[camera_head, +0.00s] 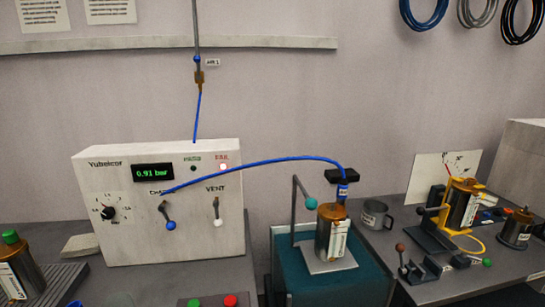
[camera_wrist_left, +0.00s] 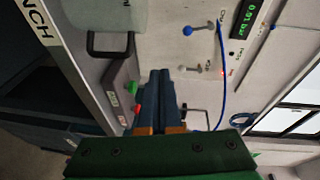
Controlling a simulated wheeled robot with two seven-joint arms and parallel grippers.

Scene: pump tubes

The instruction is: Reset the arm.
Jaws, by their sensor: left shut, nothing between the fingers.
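My left gripper (camera_wrist_left: 160,78) shows in the left wrist view with its two dark fingers pressed together and nothing between them. It is in front of the white test box (camera_wrist_left: 170,50), which stands sideways in that view. Neither gripper and neither arm shows in the head view. In the head view the white test box (camera_head: 150,235) reads 0.91 bar, and its FAIL light (camera_head: 223,167) is lit. A blue tube (camera_head: 265,161) arcs from the box to the top of a brass pump (camera_head: 331,212) on a teal stand (camera_head: 325,280).
Green (camera_head: 194,302) and red (camera_head: 231,300) buttons sit at the front edge of the head view. Another pump (camera_head: 14,265) with a green cap stands at left. A metal mug (camera_head: 375,216), a yellow-framed fixture (camera_head: 458,208) and small clamps (camera_head: 430,268) occupy the right bench.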

